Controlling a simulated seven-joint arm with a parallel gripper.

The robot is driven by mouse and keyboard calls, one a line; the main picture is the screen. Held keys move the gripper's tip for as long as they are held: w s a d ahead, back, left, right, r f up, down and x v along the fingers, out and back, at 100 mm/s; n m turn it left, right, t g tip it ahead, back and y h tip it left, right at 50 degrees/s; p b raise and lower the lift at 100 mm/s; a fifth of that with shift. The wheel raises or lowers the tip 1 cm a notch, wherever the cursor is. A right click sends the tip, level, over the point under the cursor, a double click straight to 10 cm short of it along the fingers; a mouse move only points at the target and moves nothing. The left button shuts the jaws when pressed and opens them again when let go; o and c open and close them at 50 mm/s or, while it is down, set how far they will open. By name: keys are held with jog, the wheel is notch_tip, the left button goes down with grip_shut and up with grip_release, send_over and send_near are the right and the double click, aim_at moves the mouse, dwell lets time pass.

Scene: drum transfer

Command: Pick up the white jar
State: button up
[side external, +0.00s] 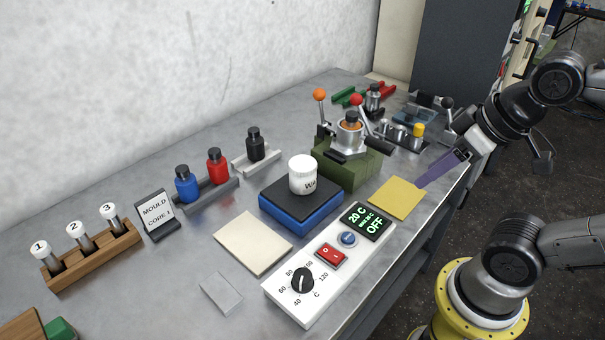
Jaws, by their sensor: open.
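The white jar (302,171) stands upright with its lid on, on the black top of a blue block (301,210) near the middle of the table. Dark letters, partly turned out of sight, show on its side. My gripper (423,183) is at the right, above or near the yellow pad (397,199). It is open, well apart from the jar, and nothing shows held in it. The gap between its fingers is hard to make out from this side.
A green block with a metal fixture (347,165) and upright levers stands just behind and right of the jar. A white control panel (322,270) lies in front. Blue (186,184), red (217,167) and black (255,145) bottles stand behind left. A beige pad (252,243) lies front left.

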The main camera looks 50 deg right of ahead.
dwell(0.4)
jog(key=o, duration=0.8)
